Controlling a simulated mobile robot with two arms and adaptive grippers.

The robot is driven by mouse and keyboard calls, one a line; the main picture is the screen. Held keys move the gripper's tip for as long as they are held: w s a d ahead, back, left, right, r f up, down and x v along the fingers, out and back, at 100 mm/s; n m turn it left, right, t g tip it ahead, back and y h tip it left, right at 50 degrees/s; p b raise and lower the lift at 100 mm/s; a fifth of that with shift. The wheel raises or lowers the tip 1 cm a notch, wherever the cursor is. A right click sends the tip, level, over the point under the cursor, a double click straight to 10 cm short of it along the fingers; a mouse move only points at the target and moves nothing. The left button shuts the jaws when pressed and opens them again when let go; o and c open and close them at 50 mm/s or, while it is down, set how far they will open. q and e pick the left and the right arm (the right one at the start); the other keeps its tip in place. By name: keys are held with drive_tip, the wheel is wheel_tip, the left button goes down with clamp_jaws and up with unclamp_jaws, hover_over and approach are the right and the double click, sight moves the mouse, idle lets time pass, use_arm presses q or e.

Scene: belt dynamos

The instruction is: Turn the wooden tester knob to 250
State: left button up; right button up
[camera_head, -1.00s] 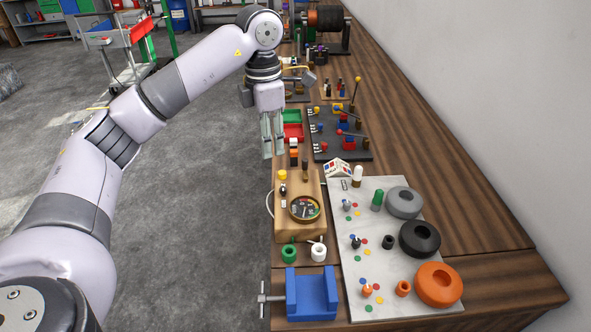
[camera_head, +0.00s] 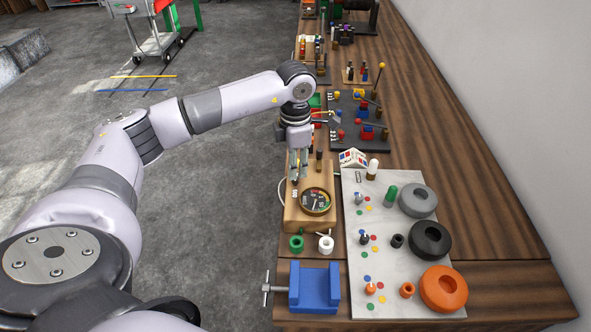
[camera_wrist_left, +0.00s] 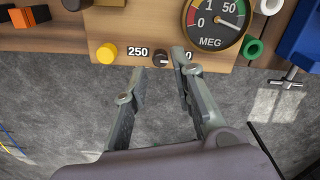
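The wooden tester (camera_head: 294,217) stands on the bench, with its round MEG dial (camera_head: 316,202) on top. In the left wrist view the tester (camera_wrist_left: 150,25) shows a small black knob (camera_wrist_left: 160,58) with a pale mark. The label 250 (camera_wrist_left: 138,51) is left of the knob; a label right of it is partly hidden, only a 0 showing. The dial (camera_wrist_left: 216,22) has its needle toward the right side. My left gripper (camera_head: 298,175) is open over the tester's left edge; its fingertips (camera_wrist_left: 160,63) are on either side of the knob, apparently apart from it. My right gripper is out of view.
A yellow button (camera_wrist_left: 107,53) is left of the knob. Green (camera_head: 296,243) and white (camera_head: 326,244) rings and a blue vise (camera_head: 315,288) lie nearer. A light board (camera_head: 358,270) with pegs and discs is to the right. Open floor lies left of the bench.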

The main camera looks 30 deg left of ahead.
use_arm(q)
wheel_tip(320, 180, down, 2)
drive_tip(key=shift+f, duration=0.25)
drive_tip(key=shift+f+p, duration=0.35)
drive_tip(key=shift+f, duration=0.25)
clamp_jaws()
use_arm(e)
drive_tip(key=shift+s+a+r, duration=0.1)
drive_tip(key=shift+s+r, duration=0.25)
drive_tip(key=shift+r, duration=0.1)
